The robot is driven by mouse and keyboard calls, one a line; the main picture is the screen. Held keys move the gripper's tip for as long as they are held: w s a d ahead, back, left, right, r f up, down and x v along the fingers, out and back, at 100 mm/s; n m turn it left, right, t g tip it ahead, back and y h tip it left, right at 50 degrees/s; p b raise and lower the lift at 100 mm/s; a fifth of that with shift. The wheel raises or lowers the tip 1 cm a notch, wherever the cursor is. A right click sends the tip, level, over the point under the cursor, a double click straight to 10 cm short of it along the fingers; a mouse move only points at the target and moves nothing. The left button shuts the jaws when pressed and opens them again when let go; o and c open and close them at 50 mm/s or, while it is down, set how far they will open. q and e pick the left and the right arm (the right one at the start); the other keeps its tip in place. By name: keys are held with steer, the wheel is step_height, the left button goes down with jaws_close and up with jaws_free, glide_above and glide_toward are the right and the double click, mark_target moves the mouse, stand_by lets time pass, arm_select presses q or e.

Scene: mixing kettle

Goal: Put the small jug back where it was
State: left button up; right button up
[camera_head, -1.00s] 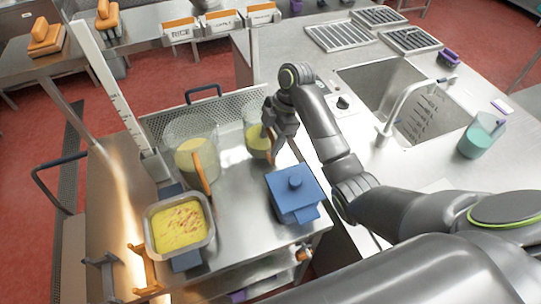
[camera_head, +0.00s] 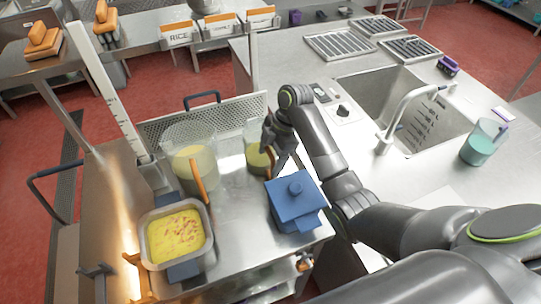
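The small jug (camera_head: 256,135) is clear with yellow contents, at the back of the steel worktop beside the larger jug. My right gripper (camera_head: 271,150) is at its right side and appears shut on it there; the fingers and the grip point are partly hidden by the arm and jug. The jug looks upright and at or very near the worktop; I cannot tell whether it touches. My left gripper is not in view.
A larger clear jug (camera_head: 185,138) with yellow contents and an orange handle stands to the left. A blue lidded box (camera_head: 295,203) stands in front. A metal pan of yellow food (camera_head: 176,234) is at front left. A perforated guard (camera_head: 225,113) runs behind.

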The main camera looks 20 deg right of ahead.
steer(key=shift+d+r, duration=0.1)
steer(key=shift+r, duration=0.35)
steer(key=shift+p+v, duration=4.2)
steer(key=shift+v, duration=1.45)
steer(key=shift+f, duration=0.1)
